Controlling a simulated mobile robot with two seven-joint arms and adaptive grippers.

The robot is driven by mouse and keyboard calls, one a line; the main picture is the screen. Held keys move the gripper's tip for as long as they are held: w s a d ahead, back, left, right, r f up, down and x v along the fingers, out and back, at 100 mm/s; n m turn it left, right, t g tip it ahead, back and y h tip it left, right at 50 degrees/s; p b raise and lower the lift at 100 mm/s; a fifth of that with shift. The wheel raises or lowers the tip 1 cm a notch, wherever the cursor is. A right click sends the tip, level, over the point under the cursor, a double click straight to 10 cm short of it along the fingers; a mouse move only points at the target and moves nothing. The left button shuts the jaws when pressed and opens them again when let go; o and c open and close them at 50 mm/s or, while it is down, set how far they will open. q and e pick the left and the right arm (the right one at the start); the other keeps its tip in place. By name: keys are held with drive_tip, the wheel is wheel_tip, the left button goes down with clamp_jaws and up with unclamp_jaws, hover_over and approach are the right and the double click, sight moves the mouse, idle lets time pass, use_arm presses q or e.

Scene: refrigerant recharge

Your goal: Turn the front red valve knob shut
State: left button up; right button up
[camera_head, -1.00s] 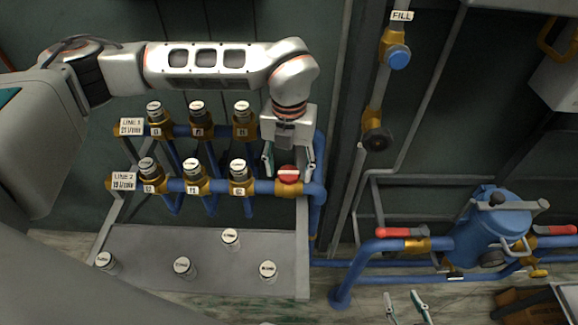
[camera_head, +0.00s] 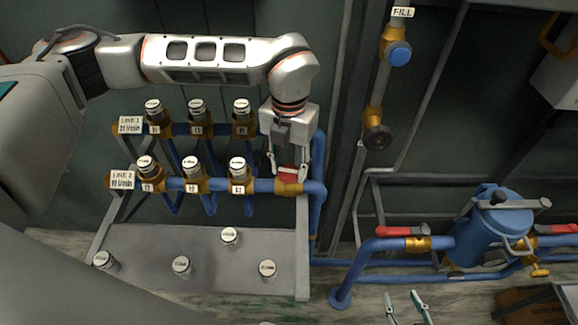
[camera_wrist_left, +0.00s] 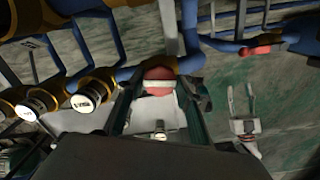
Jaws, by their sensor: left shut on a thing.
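The front red valve knob (camera_head: 290,174) sits on a brass fitting at the right end of the front blue pipe. In the head view the fingers mostly cover it. In the left wrist view the round red knob (camera_wrist_left: 158,74), with a pale bar across it, lies between the fingers. My left gripper (camera_head: 288,172) points down and is shut on the knob; it also shows in the left wrist view (camera_wrist_left: 158,95). My right gripper (camera_head: 408,306) is open and empty at the bottom edge of the head view.
Several capped brass fittings line the front pipe (camera_head: 215,185) and the back pipe (camera_head: 180,130) left of the knob. A grey tray (camera_head: 145,250) with several loose capped pieces lies below. A blue vessel (camera_head: 490,230) with red-handled valves (camera_head: 402,231) stands at the right.

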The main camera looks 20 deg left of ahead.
sight(289, 171)
use_arm(q)
drive_tip(key=m, duration=0.4)
drive_tip(key=shift+m+b, duration=0.3)
drive_tip(key=shift+b, duration=0.05)
drive_tip(key=m, duration=0.3)
drive_tip(key=shift+d+m, duration=0.1)
drive_tip(key=shift+m, duration=0.2)
drive_tip(key=m, duration=0.3)
drive_tip(key=shift+r+m, duration=0.1)
drive_tip(key=shift+m, duration=2)
drive_tip(key=o, duration=1.1)
drive_tip(key=shift+s, duration=0.1)
wheel_tip(289, 171, up, 12)
